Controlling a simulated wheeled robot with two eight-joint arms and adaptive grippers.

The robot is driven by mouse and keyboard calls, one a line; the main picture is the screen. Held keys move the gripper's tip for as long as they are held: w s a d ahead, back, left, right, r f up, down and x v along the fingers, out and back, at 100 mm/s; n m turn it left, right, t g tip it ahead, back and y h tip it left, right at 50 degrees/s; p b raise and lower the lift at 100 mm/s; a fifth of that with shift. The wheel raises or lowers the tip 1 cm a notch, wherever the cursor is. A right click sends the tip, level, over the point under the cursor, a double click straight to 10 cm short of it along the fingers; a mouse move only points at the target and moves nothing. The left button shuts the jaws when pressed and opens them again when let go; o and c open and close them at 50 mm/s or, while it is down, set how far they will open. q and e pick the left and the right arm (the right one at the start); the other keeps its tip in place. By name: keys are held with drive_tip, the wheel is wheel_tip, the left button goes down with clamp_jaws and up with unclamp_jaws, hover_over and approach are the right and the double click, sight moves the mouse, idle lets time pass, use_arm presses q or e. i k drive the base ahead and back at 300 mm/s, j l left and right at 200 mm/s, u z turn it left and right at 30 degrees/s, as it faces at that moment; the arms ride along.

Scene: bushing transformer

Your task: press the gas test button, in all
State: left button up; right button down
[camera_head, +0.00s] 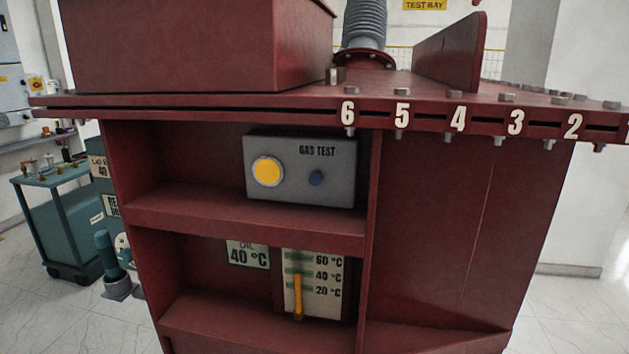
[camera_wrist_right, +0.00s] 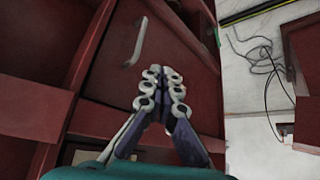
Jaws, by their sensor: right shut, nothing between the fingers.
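A grey box (camera_head: 338,185) marked GAS TEST sits in the upper recess of the red transformer body. My right gripper (camera_wrist_right: 161,78) shows in the right wrist view, shut and empty, in front of red panels. The grey box does not show in that view, so its distance from the gripper cannot be told. Neither gripper shows in the head view.
A red shelf (camera_head: 240,228) lies below the box, with a temperature gauge (camera_head: 315,290) beneath. A bolted flange (camera_head: 420,115) overhangs above. A pale handle (camera_wrist_right: 138,42) is on a red panel past the gripper. A teal cart (camera_head: 65,225) stands at the left.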

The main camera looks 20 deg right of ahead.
sight(316, 178)
drive_tip(key=k+j, duration=0.1)
drive_tip(key=k, duration=0.3)
drive_tip(key=z, duration=1.65)
